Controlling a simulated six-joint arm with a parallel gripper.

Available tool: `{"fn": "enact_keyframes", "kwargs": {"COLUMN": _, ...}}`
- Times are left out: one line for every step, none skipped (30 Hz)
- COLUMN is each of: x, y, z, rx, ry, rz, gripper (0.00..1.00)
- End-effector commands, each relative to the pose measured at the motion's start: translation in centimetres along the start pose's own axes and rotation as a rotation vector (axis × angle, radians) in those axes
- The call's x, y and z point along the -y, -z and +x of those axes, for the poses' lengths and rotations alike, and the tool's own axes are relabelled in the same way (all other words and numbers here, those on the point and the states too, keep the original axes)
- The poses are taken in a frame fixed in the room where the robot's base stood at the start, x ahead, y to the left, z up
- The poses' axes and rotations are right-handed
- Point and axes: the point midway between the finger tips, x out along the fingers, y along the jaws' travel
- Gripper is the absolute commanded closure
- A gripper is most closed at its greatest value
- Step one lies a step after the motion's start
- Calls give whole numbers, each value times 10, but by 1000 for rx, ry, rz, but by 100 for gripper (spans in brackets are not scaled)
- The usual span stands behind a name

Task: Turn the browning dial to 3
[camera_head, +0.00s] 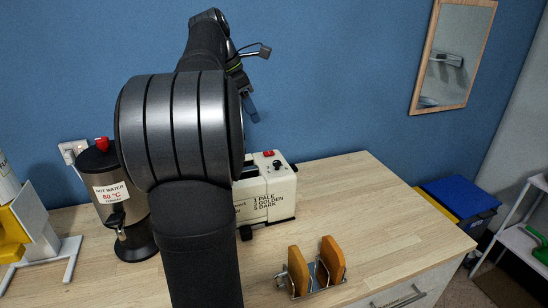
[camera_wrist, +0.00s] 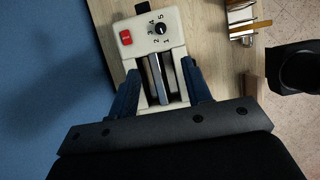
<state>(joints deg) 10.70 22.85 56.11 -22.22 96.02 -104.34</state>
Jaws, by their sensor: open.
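The cream toaster (camera_head: 283,190) stands on the counter at the back, partly hidden by my arm in the head view. Its side print reads 1 pale, 3 golden, 5 dark. The black browning dial (camera_head: 277,165) is on its top panel. In the wrist view the dial (camera_wrist: 161,28) is ringed by numbers 1 to 5; its setting is too small to tell. A red button (camera_wrist: 126,37) is beside it. My gripper (camera_wrist: 161,70) is open and empty, its blue fingers apart on either side of the toaster's slots in that view, with the dial beyond the fingertips.
A hot water urn (camera_head: 118,205) stands left of the toaster. A rack (camera_head: 313,280) with two toast slices is at the counter's front. The counter (camera_head: 370,205) right of the toaster is clear. A mirror (camera_head: 452,55) hangs on the wall.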

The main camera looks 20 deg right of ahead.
Motion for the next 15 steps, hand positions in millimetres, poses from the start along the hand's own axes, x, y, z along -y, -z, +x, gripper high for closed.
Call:
{"fn": "enact_keyframes", "kwargs": {"x": 1, "y": 0, "z": 7, "rx": -1, "ry": 4, "rz": 1, "gripper": 55}}
{"fn": "enact_keyframes", "kwargs": {"x": 1, "y": 0, "z": 12, "rx": -1, "ry": 4, "rz": 1, "gripper": 55}}
{"fn": "enact_keyframes", "kwargs": {"x": 1, "y": 0, "z": 18, "rx": -1, "ry": 5, "rz": 2, "gripper": 55}}
{"fn": "enact_keyframes", "kwargs": {"x": 2, "y": 0, "z": 24, "rx": -1, "ry": 5, "rz": 2, "gripper": 55}}
{"fn": "enact_keyframes", "kwargs": {"x": 2, "y": 0, "z": 30, "rx": -1, "ry": 6, "rz": 2, "gripper": 55}}
{"fn": "enact_keyframes", "kwargs": {"x": 1, "y": 0, "z": 39, "rx": -1, "ry": 6, "rz": 2, "gripper": 55}}
{"fn": "enact_keyframes", "kwargs": {"x": 2, "y": 0, "z": 46, "rx": -1, "ry": 6, "rz": 3, "gripper": 55}}
{"fn": "enact_keyframes", "kwargs": {"x": 2, "y": 0, "z": 53, "rx": -1, "ry": 6, "rz": 3, "gripper": 55}}
{"fn": "enact_keyframes", "kwargs": {"x": 2, "y": -1, "z": 62, "rx": -1, "ry": 7, "rz": 3, "gripper": 55}}
{"fn": "enact_keyframes", "kwargs": {"x": 2, "y": 0, "z": 69, "rx": -1, "ry": 7, "rz": 3, "gripper": 55}}
{"fn": "enact_keyframes", "kwargs": {"x": 2, "y": 0, "z": 75, "rx": -1, "ry": 7, "rz": 3, "gripper": 55}}
{"fn": "enact_keyframes", "kwargs": {"x": 2, "y": 0, "z": 84, "rx": -1, "ry": 7, "rz": 3, "gripper": 55}}
{"fn": "enact_keyframes", "kwargs": {"x": 2, "y": 0, "z": 91, "rx": -1, "ry": 7, "rz": 3, "gripper": 55}}
{"fn": "enact_keyframes", "kwargs": {"x": 2, "y": -1, "z": 97, "rx": -1, "ry": 6, "rz": 4, "gripper": 55}}
{"fn": "enact_keyframes", "kwargs": {"x": 2, "y": -1, "z": 106, "rx": -1, "ry": 6, "rz": 4, "gripper": 55}}
